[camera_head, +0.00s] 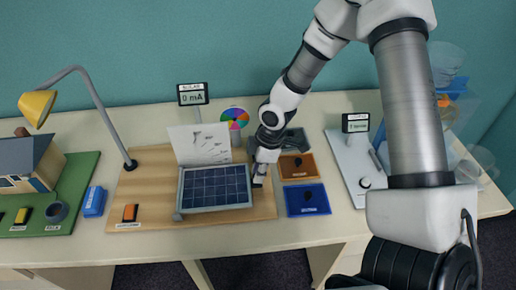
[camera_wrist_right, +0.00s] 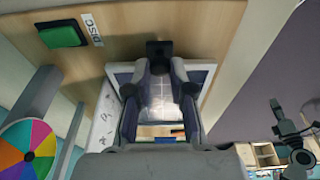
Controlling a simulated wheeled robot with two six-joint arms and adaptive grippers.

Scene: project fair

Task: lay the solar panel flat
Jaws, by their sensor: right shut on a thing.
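The solar panel (camera_head: 215,187), a dark blue grid in a pale frame, sits on a wooden board (camera_head: 150,190) in the head view. Its exact tilt is hard to judge. My right gripper (camera_head: 258,178) is at the panel's right edge, shut on a part there; its fingers hide the grip point. In the right wrist view, the fingers of my right gripper (camera_wrist_right: 158,75) flank a black part (camera_wrist_right: 158,50) at the panel's edge, and the panel (camera_wrist_right: 160,95) shows between them. My left gripper is out of view.
A white sheet (camera_head: 200,143) stands behind the panel. A desk lamp (camera_head: 38,106) is at the left, and a 0 mA display (camera_head: 192,94) at the back. A color wheel (camera_head: 235,117), an orange tray (camera_head: 297,167) and a blue tray (camera_head: 306,200) are near my right gripper.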

